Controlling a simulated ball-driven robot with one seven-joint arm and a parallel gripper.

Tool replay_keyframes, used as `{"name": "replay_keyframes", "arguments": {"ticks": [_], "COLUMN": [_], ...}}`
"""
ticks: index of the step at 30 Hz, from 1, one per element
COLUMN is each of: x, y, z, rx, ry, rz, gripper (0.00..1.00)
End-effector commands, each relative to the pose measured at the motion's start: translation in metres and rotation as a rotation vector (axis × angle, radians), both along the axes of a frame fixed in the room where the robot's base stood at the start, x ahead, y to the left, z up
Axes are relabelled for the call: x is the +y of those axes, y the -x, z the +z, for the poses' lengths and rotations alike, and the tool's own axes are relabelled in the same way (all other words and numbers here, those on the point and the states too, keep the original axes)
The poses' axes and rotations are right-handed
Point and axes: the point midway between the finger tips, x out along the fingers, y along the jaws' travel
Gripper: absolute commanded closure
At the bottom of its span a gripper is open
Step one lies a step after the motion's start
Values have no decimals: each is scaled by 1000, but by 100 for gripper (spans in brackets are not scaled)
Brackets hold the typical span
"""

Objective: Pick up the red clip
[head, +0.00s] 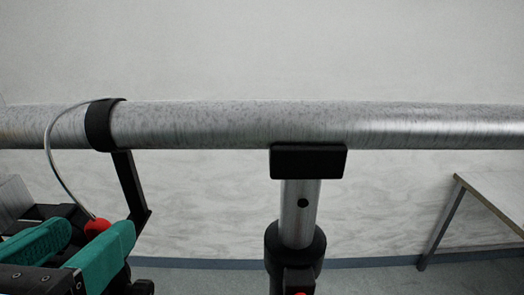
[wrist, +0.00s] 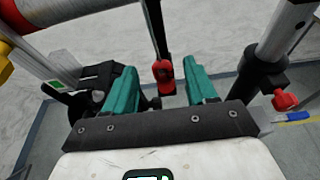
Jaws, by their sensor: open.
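The red clip (wrist: 163,72) shows in the wrist view at the lower end of a black hanging bracket. It lies between the two green fingers of my open gripper (wrist: 160,80), closer to the right finger; no contact is clear. In the head view, the red clip (head: 97,226) shows as a small rounded red part at the lower left, between the green fingertips of my gripper (head: 92,238). A thin silver cable runs up from it to the pipe. The clip's lower part is partly hidden by my gripper in the head view.
A horizontal metal pipe (head: 220,124) spans the head view. A black clamp (head: 102,125) on it carries the bracket. A stand (head: 297,215) with a black top supports the pipe; its red knob (wrist: 285,100) shows in the wrist view. A table (head: 490,195) stands at right.

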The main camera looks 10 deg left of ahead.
Motion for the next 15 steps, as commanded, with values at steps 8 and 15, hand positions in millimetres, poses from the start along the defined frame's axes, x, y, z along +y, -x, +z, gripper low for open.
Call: {"name": "replay_keyframes", "arguments": {"ticks": [8, 15], "x": [7, 9], "y": [-36, -44], "z": [-10, -15], "rx": [1, 1], "ry": [3, 1], "rz": [-2, -1], "gripper": [44, 44]}}
